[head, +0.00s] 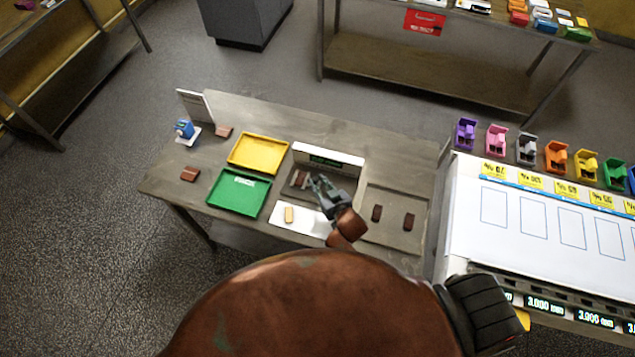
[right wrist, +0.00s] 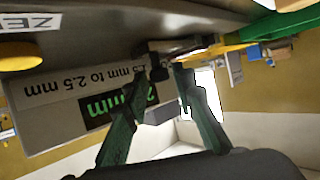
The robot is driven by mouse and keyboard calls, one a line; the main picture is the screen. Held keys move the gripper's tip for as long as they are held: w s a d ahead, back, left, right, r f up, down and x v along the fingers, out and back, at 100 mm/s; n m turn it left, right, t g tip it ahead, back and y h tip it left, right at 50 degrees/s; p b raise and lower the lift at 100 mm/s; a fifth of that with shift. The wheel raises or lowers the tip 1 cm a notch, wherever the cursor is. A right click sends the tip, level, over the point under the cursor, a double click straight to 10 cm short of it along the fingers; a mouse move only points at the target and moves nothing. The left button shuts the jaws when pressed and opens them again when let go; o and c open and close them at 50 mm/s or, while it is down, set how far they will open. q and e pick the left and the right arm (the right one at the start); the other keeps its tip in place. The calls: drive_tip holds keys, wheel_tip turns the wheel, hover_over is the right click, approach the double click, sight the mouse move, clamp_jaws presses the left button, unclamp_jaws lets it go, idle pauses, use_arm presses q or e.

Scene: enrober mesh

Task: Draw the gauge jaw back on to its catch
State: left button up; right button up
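The gauge (head: 328,155) is a pale box with a dark display with green digits, at the back of the table in the head view. In the right wrist view its housing (right wrist: 60,105) shows upside down, with "1.5 mm to 2.5 mm" printed on it. A dark brown block (head: 301,179) sits in front of it. My right gripper (head: 317,181) is over the gauge area beside this block. In the right wrist view its fingertips (right wrist: 168,72) are apart, close to dark and grey gauge parts. I cannot tell which part is the jaw, and the catch is not clear. My left gripper is not in view.
A yellow tray (head: 258,137) and a green tray (head: 211,202) lie left of the gauge. A white plate (head: 313,227) carries a tan piece (head: 289,214). Brown pieces (head: 376,212) lie to the right. Coloured holders (head: 556,158) line a white panel (head: 520,236) farther right.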

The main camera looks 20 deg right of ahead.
drive_tip(key=c, duration=0.3)
clamp_jaws()
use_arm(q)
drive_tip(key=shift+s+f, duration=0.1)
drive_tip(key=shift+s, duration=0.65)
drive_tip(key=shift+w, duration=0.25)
